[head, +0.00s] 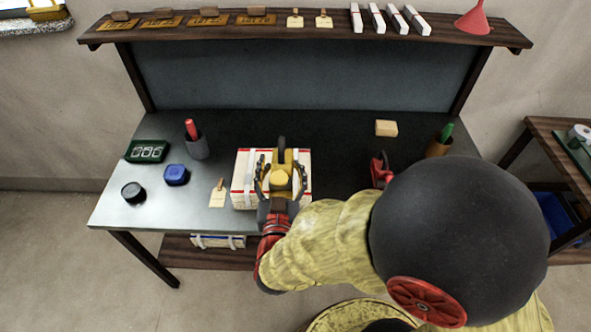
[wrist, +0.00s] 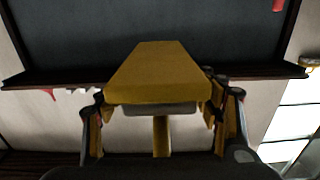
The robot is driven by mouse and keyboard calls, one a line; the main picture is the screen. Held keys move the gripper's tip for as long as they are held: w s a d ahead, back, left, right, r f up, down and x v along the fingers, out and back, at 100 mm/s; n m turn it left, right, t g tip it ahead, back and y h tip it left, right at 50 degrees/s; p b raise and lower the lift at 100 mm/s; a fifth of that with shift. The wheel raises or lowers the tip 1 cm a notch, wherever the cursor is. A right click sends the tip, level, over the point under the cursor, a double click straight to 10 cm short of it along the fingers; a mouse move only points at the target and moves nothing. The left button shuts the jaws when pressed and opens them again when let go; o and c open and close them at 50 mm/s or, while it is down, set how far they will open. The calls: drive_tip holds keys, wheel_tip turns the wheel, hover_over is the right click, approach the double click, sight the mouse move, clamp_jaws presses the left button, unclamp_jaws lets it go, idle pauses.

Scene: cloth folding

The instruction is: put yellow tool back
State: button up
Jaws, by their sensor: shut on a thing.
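A yellow tool (wrist: 155,72) with a grey underside fills the middle of the wrist view, between my gripper's two fingers. My gripper (head: 281,175) is shut on it. In the head view the yellow tool (head: 280,181) shows between the fingers, with a dark part beyond it. The gripper is in front of a cream box (head: 243,183) with red edges and white strips on the dark table. The fingers and tool hide the middle of this box. I cannot tell whether the tool touches it.
A shelf (head: 390,40) with a red funnel (head: 474,20) runs above the back.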

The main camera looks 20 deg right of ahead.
drive_tip(key=shift+w, duration=0.1)
drive_tip(key=w+d+f+b, duration=0.1)
drive_tip(key=w+d+f, duration=0.1)
drive_tip(key=w, duration=0.1)
drive_tip(key=w+d+f+b, duration=0.2)
drive_tip(key=w+f, duration=0.1)
drive_tip(key=w, duration=0.1)
drive_tip(key=w+d+f+b, duration=0.2)
drive_tip(key=w+f, duration=0.1)
drive_tip(key=shift+w+d+f, duration=0.2)
drive_tip(key=shift+w+d, duration=0.15)
drive_tip(key=shift+w+d+f+b, duration=0.3)
drive_tip(key=shift+w+f+b, duration=0.25)
drive_tip(key=shift+f, duration=0.15)
drive_tip(key=shift+f+b, duration=0.85)
drive_tip(key=shift+f, duration=0.4)
drive_tip(key=shift+f, duration=0.2)
drive_tip(key=o, duration=2.2)
drive_tip(key=shift+s+f, duration=0.1)
drive_tip(key=shift+c, duration=0.2)
